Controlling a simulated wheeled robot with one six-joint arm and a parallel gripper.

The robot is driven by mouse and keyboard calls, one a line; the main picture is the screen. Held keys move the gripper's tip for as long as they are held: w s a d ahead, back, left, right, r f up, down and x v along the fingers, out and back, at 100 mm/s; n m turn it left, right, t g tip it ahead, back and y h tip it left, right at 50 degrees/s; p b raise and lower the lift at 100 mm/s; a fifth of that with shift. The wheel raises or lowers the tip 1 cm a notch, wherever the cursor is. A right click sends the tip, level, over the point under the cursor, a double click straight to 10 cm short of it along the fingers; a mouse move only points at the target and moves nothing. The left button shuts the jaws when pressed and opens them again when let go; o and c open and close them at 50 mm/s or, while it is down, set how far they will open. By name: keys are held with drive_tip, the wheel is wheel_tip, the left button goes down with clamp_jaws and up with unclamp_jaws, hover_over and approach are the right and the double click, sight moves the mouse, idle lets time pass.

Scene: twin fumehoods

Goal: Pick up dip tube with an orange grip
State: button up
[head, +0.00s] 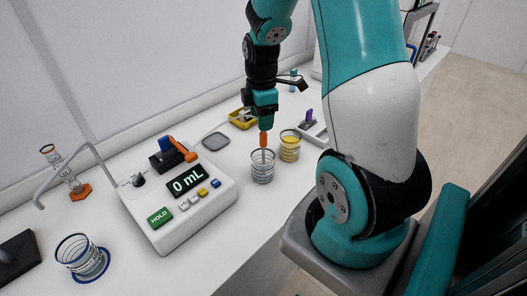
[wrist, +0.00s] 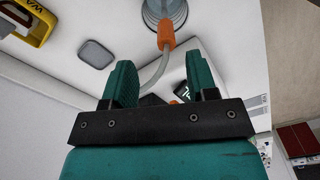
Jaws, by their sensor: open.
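The dip tube's orange grip (head: 263,139) stands upright just below my gripper (head: 263,124). Its lower part goes down into a clear ringed beaker (head: 262,175). In the wrist view the orange grip (wrist: 166,30) lies beyond the fingertips, roughly in line with the gap between them. A pale hose (wrist: 154,72) curves from the grip back between the fingers. My gripper (wrist: 160,62) has its two teal fingers apart with no grip between them.
A beaker with yellow contents (head: 290,147) stands close to the right of the clear one. A white device reading 0 mL (head: 205,205) stands to the left. A grey pad (head: 216,141) and a yellow object (head: 242,118) lie behind. The counter's front edge is near.

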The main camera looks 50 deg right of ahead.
sight(263, 146)
wheel_tip(263, 146, down, 2)
drive_tip(key=f+p, duration=0.1)
drive_tip(key=f, duration=0.1)
drive_tip(key=s+f+p, duration=0.1)
drive_tip(key=f, duration=0.1)
drive_tip(key=shift+a+f, duration=0.15)
drive_tip(key=shift+f, duration=0.1)
drive_tip(key=shift+w+f, duration=0.1)
drive_tip(key=shift+f, duration=0.4)
clamp_jaws()
